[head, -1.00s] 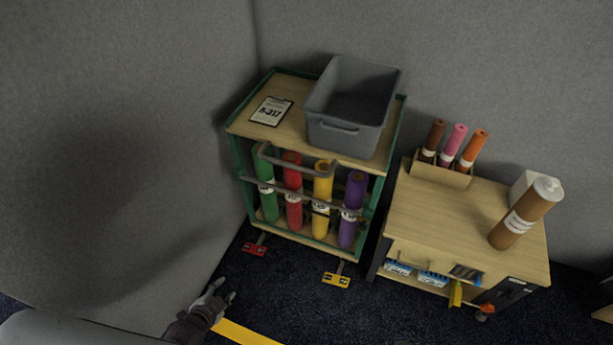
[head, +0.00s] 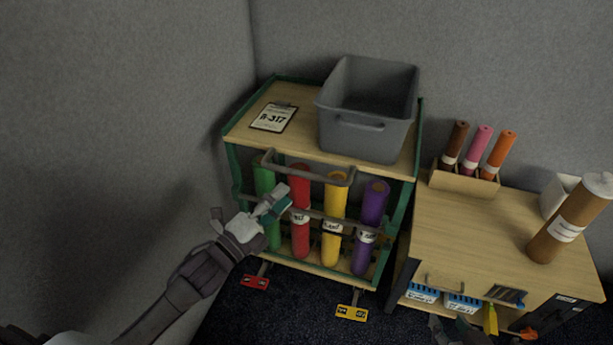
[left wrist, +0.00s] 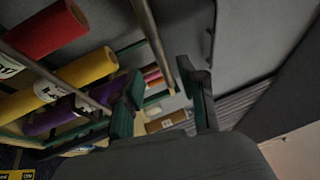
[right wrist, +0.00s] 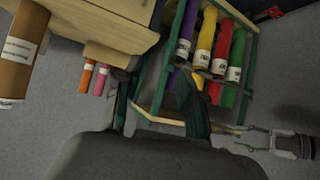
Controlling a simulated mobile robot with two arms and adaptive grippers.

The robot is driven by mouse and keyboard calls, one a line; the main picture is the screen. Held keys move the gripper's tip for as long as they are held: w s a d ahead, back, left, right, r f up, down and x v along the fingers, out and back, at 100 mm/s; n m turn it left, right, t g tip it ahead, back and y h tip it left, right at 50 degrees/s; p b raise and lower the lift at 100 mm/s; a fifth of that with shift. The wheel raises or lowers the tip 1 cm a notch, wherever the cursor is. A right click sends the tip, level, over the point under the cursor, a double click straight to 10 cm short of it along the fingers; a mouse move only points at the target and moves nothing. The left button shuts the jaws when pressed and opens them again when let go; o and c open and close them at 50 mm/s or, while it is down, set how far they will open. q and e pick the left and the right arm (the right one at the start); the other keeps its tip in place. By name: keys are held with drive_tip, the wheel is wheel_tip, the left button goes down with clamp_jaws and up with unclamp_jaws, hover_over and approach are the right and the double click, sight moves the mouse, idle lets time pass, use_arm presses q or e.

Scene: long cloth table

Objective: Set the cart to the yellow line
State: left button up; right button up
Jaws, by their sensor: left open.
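The cart (head: 250,132) has a green frame, wooden shelves and a grey front handle (head: 312,172). It stands against the back partition. My left gripper (head: 278,200) is open in front of the cart, just below the handle's left end. In the left wrist view a grey bar (left wrist: 153,40) runs between the open fingers (left wrist: 165,100); I see no grip on it. My right gripper (head: 455,328) is low, before the wooden cabinet; its fingers (right wrist: 155,105) are apart and empty in the right wrist view. The yellow line is not in view now.
The cart carries a grey bin (head: 365,139), a clipboard (head: 273,117) and several coloured rolls. A red pedal (head: 255,282) and a yellow pedal (head: 351,312) stick out at its foot. The wooden cabinet (head: 440,235) stands close on the right. A partition (head: 110,130) rises on the left.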

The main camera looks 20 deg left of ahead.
sight(306, 174)
use_arm(q)
drive_tip(key=b+x, duration=0.1)
drive_tip(key=x, duration=0.6)
drive_tip(key=shift+w+d, duration=0.15)
drive_tip(key=shift+w, duration=0.1)
drive_tip(key=shift+w+d+r, duration=0.1)
drive_tip(key=shift+w+d, duration=0.1)
drive_tip(key=shift+w, duration=0.2)
use_arm(e)
drive_tip(key=w+r+t, duration=0.1)
drive_tip(key=w+a+r+t, duration=0.1)
drive_tip(key=r, duration=0.1)
drive_tip(key=w+r+t+y, duration=0.1)
drive_tip(key=shift+w+a+r, duration=0.2)
drive_tip(key=shift+w+a, duration=0.05)
drive_tip(key=shift+a, duration=0.05)
use_arm(q)
clamp_jaws()
